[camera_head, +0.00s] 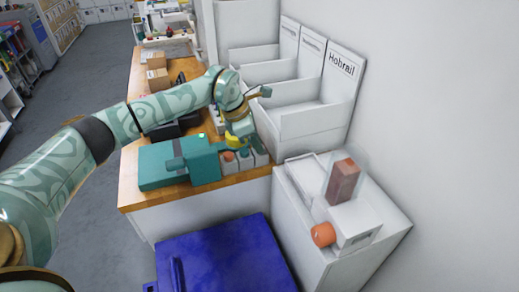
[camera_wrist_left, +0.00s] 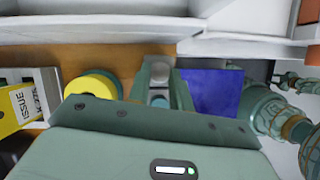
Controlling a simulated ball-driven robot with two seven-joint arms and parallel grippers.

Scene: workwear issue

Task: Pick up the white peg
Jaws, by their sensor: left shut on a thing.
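My left gripper (camera_head: 241,132) reaches down over the right edge of the wooden counter. In the left wrist view its two fingers (camera_wrist_left: 160,92) are shut on a small rounded whitish-grey piece, which looks like the white peg (camera_wrist_left: 160,73). The fingers hide most of the peg, and I cannot tell whether it is clear of what is below. In the head view the hand hides the peg. A yellow round thing (camera_head: 231,140) is close beside the gripper; it also shows left of the fingers in the wrist view (camera_wrist_left: 93,86). My right gripper is not in view.
A teal apparatus (camera_head: 165,165) stands on the counter left of the gripper. White bins (camera_head: 310,122) rise close on the right. A blue lid (camera_head: 225,255) is in front. A white cabinet (camera_head: 370,215) carries an orange round piece (camera_head: 323,234) and a reddish block (camera_head: 342,181).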

